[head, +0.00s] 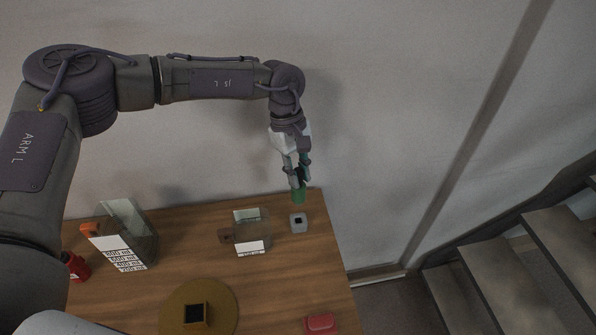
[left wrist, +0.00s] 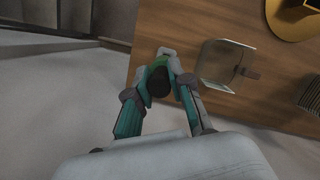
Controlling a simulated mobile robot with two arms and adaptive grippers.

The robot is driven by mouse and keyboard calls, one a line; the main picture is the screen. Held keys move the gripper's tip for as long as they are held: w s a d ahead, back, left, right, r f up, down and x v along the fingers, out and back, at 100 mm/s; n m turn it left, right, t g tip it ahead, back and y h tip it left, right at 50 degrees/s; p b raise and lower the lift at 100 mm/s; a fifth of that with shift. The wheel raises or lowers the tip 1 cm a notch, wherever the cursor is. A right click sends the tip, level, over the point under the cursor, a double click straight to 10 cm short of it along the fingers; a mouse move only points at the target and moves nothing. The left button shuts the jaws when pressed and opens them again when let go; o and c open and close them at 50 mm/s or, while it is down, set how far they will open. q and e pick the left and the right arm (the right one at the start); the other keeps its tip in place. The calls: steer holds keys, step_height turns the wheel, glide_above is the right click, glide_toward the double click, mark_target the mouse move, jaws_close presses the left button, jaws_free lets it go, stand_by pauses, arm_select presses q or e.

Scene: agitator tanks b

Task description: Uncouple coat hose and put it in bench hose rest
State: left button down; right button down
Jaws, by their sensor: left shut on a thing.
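My left gripper (head: 299,178) points down over the back right corner of the wooden bench (head: 290,280). It is shut on a green piece (head: 298,197), which looks like the coat hose end. In the left wrist view the green piece (left wrist: 153,73) sits between the fingers, with a dark round end facing the camera. A small grey block with a dark square opening (head: 299,229), probably the bench hose rest, stands on the bench just below the green piece. I cannot tell whether they touch. The grey block shows partly behind the fingertips in the left wrist view. My right gripper is not in view.
A small clear jug (head: 252,240) stands close left of the grey block. A larger clear jug (head: 130,235) is farther left, with a red object (head: 76,267) nearby. A round brown disc (head: 170,315) bears a dark square box. A red item (head: 321,324) lies front right. Stairs (head: 520,265) rise at right.

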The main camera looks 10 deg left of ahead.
mark_target(299, 199)
arm_select(q)
steer(key=shift+r, duration=0.2)
stand_by(0.3)
steer(key=shift+w+a+b+x, duration=0.15)
steer(key=shift+a+b+x, duration=0.05)
steer(key=shift+b+x, duration=0.65)
steer(key=shift+w+a+b+x, duration=0.1)
steer(key=shift+a+b+x, duration=0.05)
steer(key=shift+b+x, duration=0.7)
steer(key=shift+w+a+b+x, duration=0.2)
steer(key=shift+b+x, duration=0.45)
steer(key=shift+x, duration=0.4)
steer(key=shift+f, duration=0.15)
steer(key=shift+b, duration=0.45)
steer(key=shift+f, duration=0.15)
steer(key=shift+w+a+b+x, duration=0.1)
steer(key=shift+a+b+x, duration=0.05)
steer(key=shift+b+x, duration=0.7)
steer(key=shift+w+a+b+x, duration=0.15)
steer(key=shift+a+b+x, duration=0.05)
steer(key=shift+b+x, duration=0.65)
steer(key=c, duration=1)
jaws_free()
steer(key=shift+s, duration=0.1)
steer(key=shift+o, duration=0.2)
